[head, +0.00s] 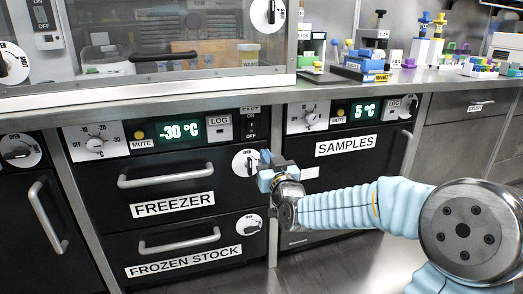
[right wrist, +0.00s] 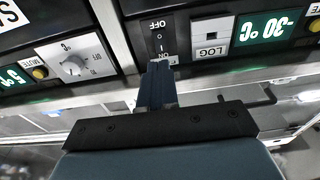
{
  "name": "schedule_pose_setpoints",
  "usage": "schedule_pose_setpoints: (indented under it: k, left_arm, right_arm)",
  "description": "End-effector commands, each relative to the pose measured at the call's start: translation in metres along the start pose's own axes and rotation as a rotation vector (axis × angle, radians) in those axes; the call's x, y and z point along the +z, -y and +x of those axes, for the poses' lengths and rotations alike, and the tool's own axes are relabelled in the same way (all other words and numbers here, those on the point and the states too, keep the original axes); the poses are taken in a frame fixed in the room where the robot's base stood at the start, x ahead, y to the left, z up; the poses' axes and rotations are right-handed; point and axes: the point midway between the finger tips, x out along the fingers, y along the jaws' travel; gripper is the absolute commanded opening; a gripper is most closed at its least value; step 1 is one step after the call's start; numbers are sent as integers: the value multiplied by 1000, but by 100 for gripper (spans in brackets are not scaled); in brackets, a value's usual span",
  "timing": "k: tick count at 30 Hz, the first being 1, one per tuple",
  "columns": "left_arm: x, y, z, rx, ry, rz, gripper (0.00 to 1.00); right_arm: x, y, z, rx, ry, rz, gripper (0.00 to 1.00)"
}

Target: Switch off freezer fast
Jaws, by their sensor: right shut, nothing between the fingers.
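The freezer's black fast switch (head: 250,125) is at the right end of the freezer panel, beside the LOG port. In the right wrist view the switch (right wrist: 159,42) appears upside down, OFF above and ON below; which side is pressed I cannot tell. My right gripper (head: 265,157) is shut and empty, in front of the freezer front, lower in the head picture than the switch. In the right wrist view its fingertips (right wrist: 159,68) overlap the ON label; contact with the panel does not show. The freezer display (head: 177,130) reads -30 °C. My left gripper is out of view.
The freezer drawer handle (head: 166,176) and a round lock knob (head: 243,163) lie left of my right gripper. The samples panel, with its dial (head: 308,117) and 5 °C display (head: 364,110), is to the right. The steel counter edge (head: 150,95) overhangs above.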

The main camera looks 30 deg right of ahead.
Motion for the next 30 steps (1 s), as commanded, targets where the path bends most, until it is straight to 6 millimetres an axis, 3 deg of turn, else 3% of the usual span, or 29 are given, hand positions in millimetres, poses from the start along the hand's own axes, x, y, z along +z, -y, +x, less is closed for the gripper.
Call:
schedule_pose_setpoints:
  k: [6, 24, 26, 28, 30]
  left_arm:
    - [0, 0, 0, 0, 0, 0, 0]
    - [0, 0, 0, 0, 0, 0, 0]
    - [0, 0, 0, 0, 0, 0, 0]
    - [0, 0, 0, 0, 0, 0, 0]
    - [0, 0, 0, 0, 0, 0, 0]
  right_arm:
    - [0, 0, -19, 0, 0, 0, 0]
    - [3, 1, -20, -3, 7, 1, 0]
    - [14, 5, -19, -12, 32, 4, 0]
    - [39, 15, -16, -34, 93, 14, 0]
    - [81, 31, -17, -68, 194, 33, 0]
